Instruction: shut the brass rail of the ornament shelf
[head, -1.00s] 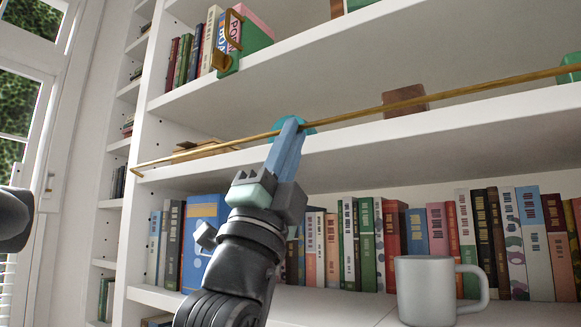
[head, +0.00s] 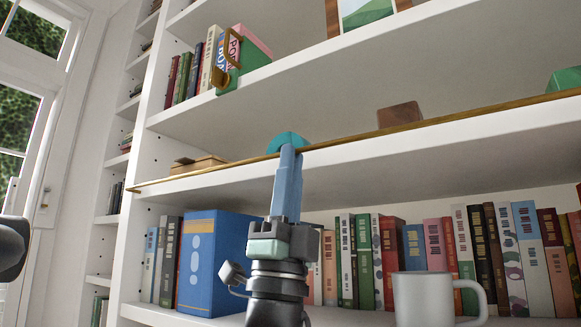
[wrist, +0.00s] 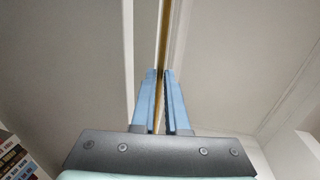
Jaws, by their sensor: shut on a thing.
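The brass rail (head: 440,121) is a long thin rod running along the front of the white ornament shelf (head: 420,145), low and close to its front edge. My gripper (head: 289,150) reaches up from below with blue fingers, and its tips are shut on the rail left of the picture's middle. In the wrist view the rail (wrist: 164,35) runs up from between the two fingers (wrist: 161,76), beside the pale shelf edge. The fingers hide a short piece of the rail.
Behind the rail stand a turquoise round object (head: 287,138), a brown block (head: 399,115), a flat tan box (head: 198,164) and a green object (head: 565,79). Below are a row of books, a large blue book (head: 213,262) and a white mug (head: 425,297) right of my arm.

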